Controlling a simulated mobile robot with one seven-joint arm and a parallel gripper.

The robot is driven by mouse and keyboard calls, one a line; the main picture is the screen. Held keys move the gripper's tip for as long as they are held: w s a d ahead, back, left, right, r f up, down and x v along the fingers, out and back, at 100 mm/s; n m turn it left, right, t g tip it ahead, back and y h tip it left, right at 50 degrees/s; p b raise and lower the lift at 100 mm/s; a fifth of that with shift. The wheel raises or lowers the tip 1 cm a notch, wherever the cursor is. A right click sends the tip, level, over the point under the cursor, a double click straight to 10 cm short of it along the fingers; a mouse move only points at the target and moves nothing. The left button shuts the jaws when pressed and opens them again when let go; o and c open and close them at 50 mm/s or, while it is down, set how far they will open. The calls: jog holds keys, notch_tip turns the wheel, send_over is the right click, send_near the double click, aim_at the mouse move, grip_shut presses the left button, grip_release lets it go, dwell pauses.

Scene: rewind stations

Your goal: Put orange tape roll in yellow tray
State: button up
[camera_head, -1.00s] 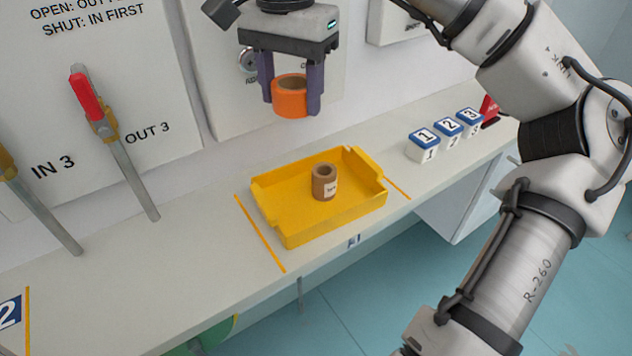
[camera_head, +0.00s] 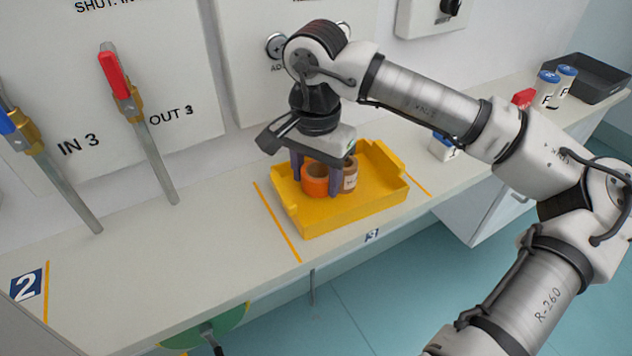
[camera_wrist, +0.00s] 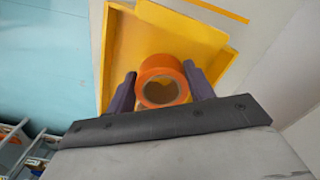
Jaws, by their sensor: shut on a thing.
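The orange tape roll (camera_head: 314,181) is held between the two purple fingers of my gripper (camera_head: 317,180), low inside the yellow tray (camera_head: 345,215). The roll also shows in the wrist view (camera_wrist: 160,82), between the fingertips (camera_wrist: 160,88), with the tray (camera_wrist: 120,45) beneath and around it. My gripper is shut on it. A brown roll (camera_head: 350,176) with a white label stands in the tray just right of the orange one, partly hidden by a finger. I cannot tell whether the orange roll touches the tray floor.
The tray sits on a pale bench between orange lines (camera_head: 277,222). Valve handles, one red (camera_head: 113,75), stand at the left wall. Labelled blocks (camera_head: 443,147) are partly hidden behind my arm. A black bin (camera_head: 588,78) is at the far right. The bench left of the tray is clear.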

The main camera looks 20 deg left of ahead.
aim_at(316, 173)
jog(key=shift+f, duration=1.15)
jog(key=shift+f, duration=0.2)
jog(key=o, duration=1)
jog(key=shift+c, duration=0.2)
jog(key=shift+r, duration=0.1)
notch_tip(316, 173, up, 12)
jog(key=shift+r, duration=0.15)
